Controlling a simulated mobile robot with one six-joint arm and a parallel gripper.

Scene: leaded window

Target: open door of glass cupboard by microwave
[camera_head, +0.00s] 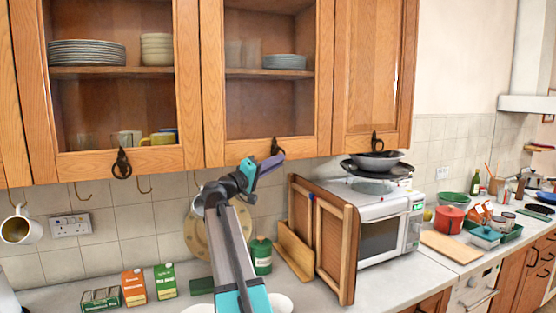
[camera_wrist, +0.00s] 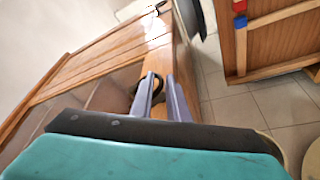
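The glass cupboard door (camera_head: 212,110) nearest the microwave (camera_head: 385,232) has a wooden frame and looks shut. Its dark ring handle (camera_head: 277,146) hangs at the bottom edge of the frame. My gripper (camera_head: 270,165) is at this handle, with its purple fingers overlapping it in the head view. In the wrist view, my gripper (camera_wrist: 164,92) has its two fingers apart with a narrow gap. The dark ring handle (camera_wrist: 159,84) lies around or just behind the left finger; I cannot tell whether they touch.
Another glass door (camera_head: 31,90) is to the left, and a solid wooden door (camera_head: 372,60) is to the right. Wooden trays (camera_head: 335,245) lean beside the microwave. A pan (camera_head: 378,160) sits on top of it. Boxes (camera_head: 134,287) and a green canister (camera_head: 261,255) stand on the counter below.

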